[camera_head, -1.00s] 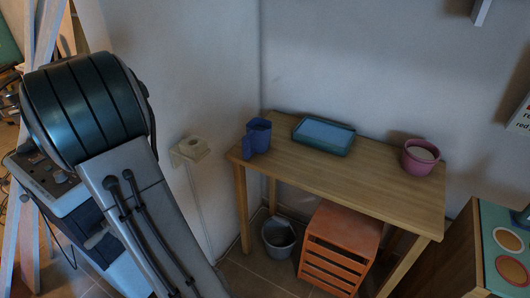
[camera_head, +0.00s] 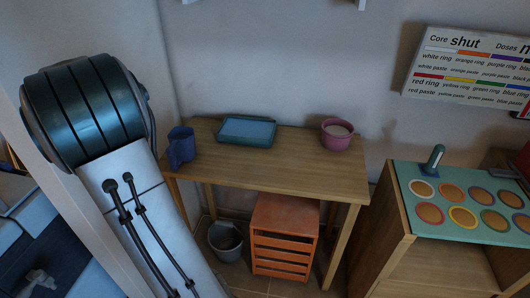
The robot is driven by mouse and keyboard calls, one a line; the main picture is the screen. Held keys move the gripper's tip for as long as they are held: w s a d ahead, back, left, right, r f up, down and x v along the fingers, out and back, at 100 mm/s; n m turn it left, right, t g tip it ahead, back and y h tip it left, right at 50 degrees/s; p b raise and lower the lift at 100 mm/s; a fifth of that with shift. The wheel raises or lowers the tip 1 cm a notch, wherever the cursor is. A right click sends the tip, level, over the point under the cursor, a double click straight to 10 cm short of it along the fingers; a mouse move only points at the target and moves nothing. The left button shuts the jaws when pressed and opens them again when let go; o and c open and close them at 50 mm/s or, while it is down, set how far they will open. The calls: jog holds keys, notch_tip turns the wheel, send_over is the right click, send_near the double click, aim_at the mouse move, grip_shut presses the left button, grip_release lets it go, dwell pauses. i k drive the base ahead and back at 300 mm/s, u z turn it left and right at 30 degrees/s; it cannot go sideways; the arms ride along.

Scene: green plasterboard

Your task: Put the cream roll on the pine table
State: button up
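The pine table (camera_head: 290,164) stands against the wall in the middle of the head view. On it are a blue jug (camera_head: 181,148) at the left, a teal tray (camera_head: 247,131) with a light blue inside at the back, and a pink mug (camera_head: 336,134) with pale contents at the right. I see no cream roll that I can make out in the current view. My arm fills the left side of the picture. My gripper is outside the view.
An orange slatted crate (camera_head: 284,238) and a grey bucket (camera_head: 226,241) stand under the table. A wooden cabinet (camera_head: 392,232) with a green top and several coloured discs stands at the right. A chart (camera_head: 468,70) hangs above it. The table's front half is bare.

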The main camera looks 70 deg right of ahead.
aim_at(241, 161)
jog(key=z, duration=2)
jog(key=i, duration=0.3)
